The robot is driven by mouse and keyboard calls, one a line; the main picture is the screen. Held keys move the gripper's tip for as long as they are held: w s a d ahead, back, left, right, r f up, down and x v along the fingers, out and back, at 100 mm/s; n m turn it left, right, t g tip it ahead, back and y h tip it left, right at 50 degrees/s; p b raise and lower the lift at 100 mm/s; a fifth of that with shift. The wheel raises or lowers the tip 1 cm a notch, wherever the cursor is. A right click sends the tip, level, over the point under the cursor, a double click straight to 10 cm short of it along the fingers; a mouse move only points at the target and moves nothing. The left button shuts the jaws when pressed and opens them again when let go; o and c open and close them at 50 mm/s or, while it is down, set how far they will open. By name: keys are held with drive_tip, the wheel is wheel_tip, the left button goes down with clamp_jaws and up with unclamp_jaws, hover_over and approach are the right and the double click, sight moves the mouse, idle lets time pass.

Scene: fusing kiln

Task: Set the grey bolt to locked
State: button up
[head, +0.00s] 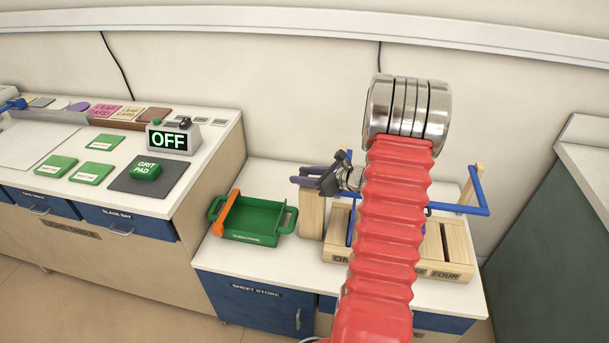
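I cannot make out a grey bolt in the head view. My red ribbed arm hides part of the wooden rack (447,268) and the blue rods (476,190) around it, so it may be behind the arm. My gripper (301,176) is beside the arm, pointing left, above the back of the low counter near a wooden post (311,216). Its two purple-grey fingers look apart, with nothing seen between them.
A green tray (252,238) with an orange piece (225,215) stands left of the rack on the low counter (285,258). A dark green cabinet (550,235) stands at right.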

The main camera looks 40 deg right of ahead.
clamp_jaws()
idle(0.5)
